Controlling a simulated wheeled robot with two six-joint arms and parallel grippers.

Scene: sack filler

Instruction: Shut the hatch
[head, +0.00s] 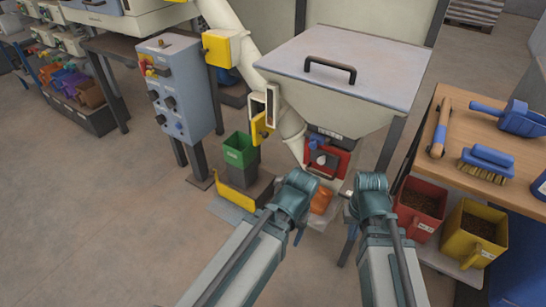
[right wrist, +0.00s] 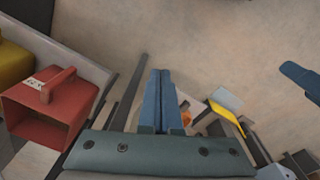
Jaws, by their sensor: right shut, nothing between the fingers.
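The hopper (head: 345,75) stands at the centre back in the head view. Its wide grey flat top has a black bar handle (head: 330,70) and lies flat, with no gap that I can see. Below the funnel is a red panel (head: 325,160) with a dark handle; I cannot tell which of these is the hatch. My right gripper (head: 347,247) points down in front of the hopper, below the panel; its blue fingers (right wrist: 160,100) are together and empty in the right wrist view. My left gripper (head: 298,237) is mostly hidden behind its own wrist, apart from the hopper top.
A wooden table (head: 490,125) at right holds a blue brush (head: 487,163) and other tools. A red bin (head: 420,208) and a yellow bin (head: 475,235) stand below it. A control box (head: 180,90) and a green bin (head: 240,150) stand left. Left floor is open.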

